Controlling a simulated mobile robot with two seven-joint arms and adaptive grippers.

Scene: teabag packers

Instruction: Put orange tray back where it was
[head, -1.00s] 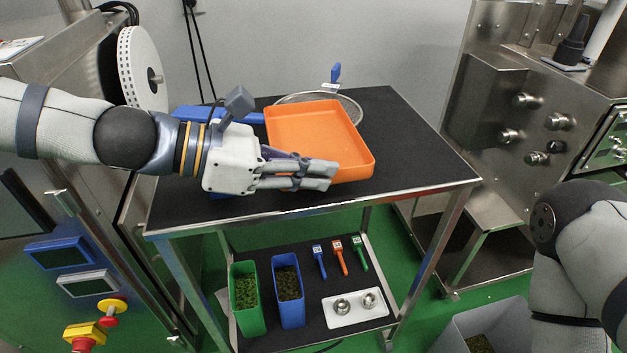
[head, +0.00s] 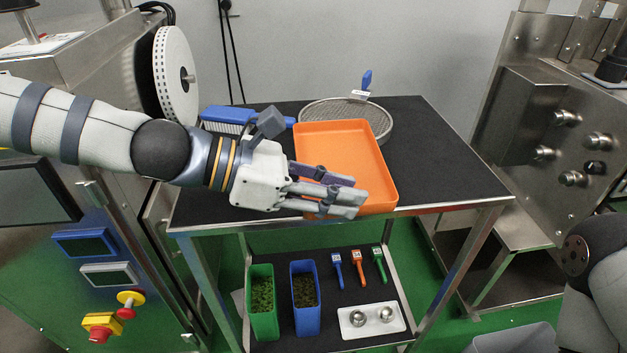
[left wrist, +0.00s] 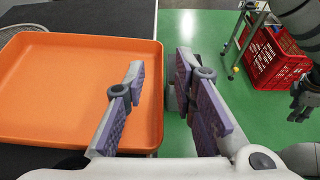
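The orange tray (head: 345,150) lies flat on the black table top, close to its front edge. It also fills the left half of the left wrist view (left wrist: 60,90). My left gripper (head: 358,196) is at the tray's front-left side. In the left wrist view its fingers (left wrist: 160,105) are spread, one over the tray's inside and one outside its wall, with gaps to the wall. My right gripper (left wrist: 303,103) shows dark and small at the right edge of the left wrist view, away from the tray.
A round sieve (head: 388,122) with a blue handle and a blue brush (head: 228,122) lie behind the tray. The table (head: 450,175) is clear to the right. The lower shelf holds green and blue bins and scoops. A red crate (left wrist: 272,58) stands on the floor.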

